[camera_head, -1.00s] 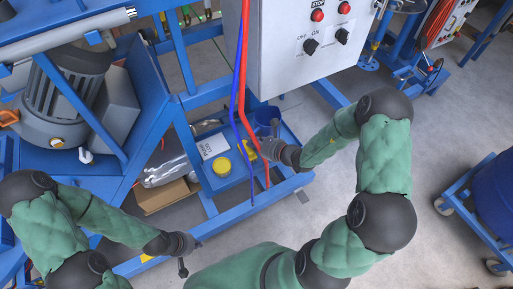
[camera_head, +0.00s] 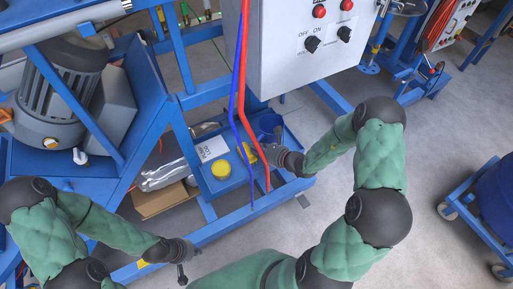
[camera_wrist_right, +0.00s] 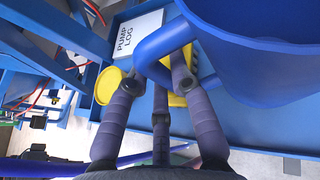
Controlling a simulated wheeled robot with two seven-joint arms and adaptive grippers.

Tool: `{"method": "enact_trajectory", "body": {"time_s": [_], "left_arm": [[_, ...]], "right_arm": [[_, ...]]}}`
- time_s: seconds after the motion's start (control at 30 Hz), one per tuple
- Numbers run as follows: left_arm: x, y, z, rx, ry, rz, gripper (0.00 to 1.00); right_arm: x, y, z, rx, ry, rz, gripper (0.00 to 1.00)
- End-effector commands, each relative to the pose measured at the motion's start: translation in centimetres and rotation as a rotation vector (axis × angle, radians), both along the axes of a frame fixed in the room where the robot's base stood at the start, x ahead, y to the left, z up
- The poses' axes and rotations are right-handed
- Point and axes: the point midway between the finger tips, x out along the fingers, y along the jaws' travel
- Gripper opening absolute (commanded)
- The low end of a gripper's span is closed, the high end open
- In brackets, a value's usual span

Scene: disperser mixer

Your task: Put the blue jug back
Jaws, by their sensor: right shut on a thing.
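The blue jug (camera_head: 267,124) stands at the blue tray of the machine frame, partly hidden behind my right gripper and the hoses in the head view. In the right wrist view the jug (camera_wrist_right: 260,45) fills the upper right, with its handle (camera_wrist_right: 160,45) toward me. My right gripper (camera_wrist_right: 165,65) is shut on the handle, its fingers around it. In the head view my right gripper (camera_head: 272,149) is beside the jug. My left gripper (camera_head: 182,262) hangs empty at the lower left, away from the jug; its finger opening is unclear.
The blue tray (camera_head: 292,150) also holds a yellow-lidded container (camera_head: 221,169) and a pump log sheet (camera_head: 211,149). Red and blue hoses (camera_head: 241,100) hang in front. A control box (camera_head: 300,50) is above. A cardboard box (camera_head: 160,200) lies left.

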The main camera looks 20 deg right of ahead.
Motion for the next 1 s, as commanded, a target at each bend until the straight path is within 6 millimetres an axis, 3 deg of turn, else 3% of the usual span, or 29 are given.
{"method": "enact_trajectory", "body": {"time_s": [0.27, 0.3, 0.37, 0.77, 1.0], "left_arm": [[0.0, 0.0, -0.7, 0.0, 0.0, 0.0, 0.0], [0.0, 0.0, -0.6, 0.0, 0.0, 0.0, 0.0], [0.0, 0.0, -0.6, 0.0, 0.0, 0.0, 0.0], [0.0, 0.0, -0.5, 0.0, 0.0, 0.0, 0.0], [0.0, 0.0, 0.7, 0.0, 0.0, 0.0, 0.0]], "right_arm": [[0.0, 0.0, -0.8, -0.001, -0.001, -0.001, 0.0], [0.0, 0.0, -0.8, 0.0, 0.0, 0.0, 0.31], [0.0, 0.0, -0.8, 0.0, 0.001, 0.0, 0.46], [-0.1, 0.0, -0.8, 0.0, 0.002, 0.001, 0.46], [-0.9, -0.5, 0.8, 0.0, 0.003, -0.004, 0.46]]}}
